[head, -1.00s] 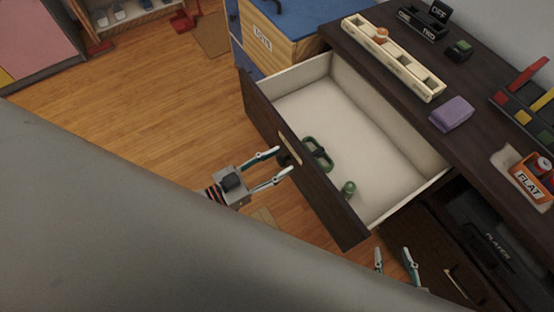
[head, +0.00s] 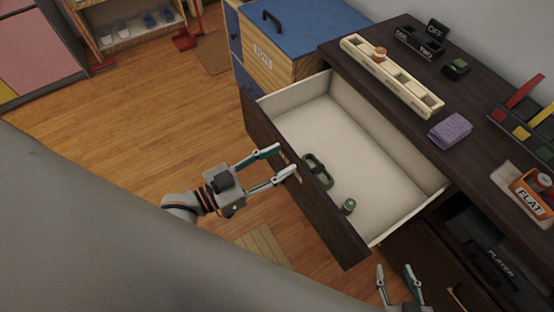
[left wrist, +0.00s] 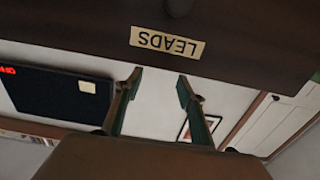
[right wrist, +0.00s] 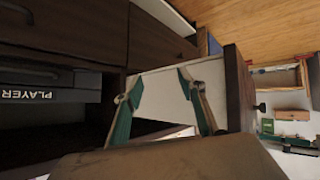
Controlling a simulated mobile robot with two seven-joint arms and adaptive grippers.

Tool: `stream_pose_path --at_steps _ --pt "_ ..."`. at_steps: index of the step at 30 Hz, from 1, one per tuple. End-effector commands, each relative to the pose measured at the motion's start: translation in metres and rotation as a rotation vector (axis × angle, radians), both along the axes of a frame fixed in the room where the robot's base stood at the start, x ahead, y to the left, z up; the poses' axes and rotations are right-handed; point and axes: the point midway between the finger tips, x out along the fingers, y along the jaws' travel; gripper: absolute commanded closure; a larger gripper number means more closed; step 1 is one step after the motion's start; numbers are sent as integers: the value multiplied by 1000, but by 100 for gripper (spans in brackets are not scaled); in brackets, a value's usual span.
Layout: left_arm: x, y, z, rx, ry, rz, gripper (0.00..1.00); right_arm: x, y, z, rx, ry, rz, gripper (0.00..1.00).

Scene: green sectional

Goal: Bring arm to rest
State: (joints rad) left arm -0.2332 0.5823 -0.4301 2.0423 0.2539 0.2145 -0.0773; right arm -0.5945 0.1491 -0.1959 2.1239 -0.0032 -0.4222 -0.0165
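My left gripper (head: 283,163) is open and empty in the head view, beside the front of the pulled-out drawer (head: 300,187). In the left wrist view its fingers (left wrist: 158,85) stand apart below the drawer front, which carries a "LEADS" label (left wrist: 167,41). My right gripper (head: 397,275) is at the bottom right of the head view, near the cabinet front. In the right wrist view its fingers (right wrist: 157,82) are apart with nothing between them, and the drawer's side (right wrist: 190,88) shows behind. Whether the left fingers touch the drawer front is unclear.
The drawer holds a green object (head: 318,172) and a small green cylinder (head: 348,206). On the cabinet top are a cream tray (head: 365,55), a purple block (head: 450,129) and a "FLAT" box (head: 530,195). A blue-topped chest (head: 300,35) stands behind. Open wooden floor (head: 150,130) lies left.

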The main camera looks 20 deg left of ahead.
Motion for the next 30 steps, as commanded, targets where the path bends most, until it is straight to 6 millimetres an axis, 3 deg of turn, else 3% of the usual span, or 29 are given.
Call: stream_pose_path --at_steps 11,14,17,18,20,25,30 --pt "0 0 0 0 0 0 61 1 0 1 -1 -2 0 60" --pt "-1 0 2 12 7 13 61 6 0 10 1 -17 -1 60" --pt "-5 1 0 53 42 54 61 16 0 32 6 -47 -3 60" --pt "-9 3 -3 79 71 79 61 19 0 40 10 -54 -4 60" --pt "-18 7 -12 126 126 123 61 8 4 38 24 -29 -7 60" --pt "-62 26 -54 265 334 239 61 0 8 54 48 -11 -15 60" --pt "-104 42 -87 354 484 298 61 -7 10 56 60 7 -20 60"
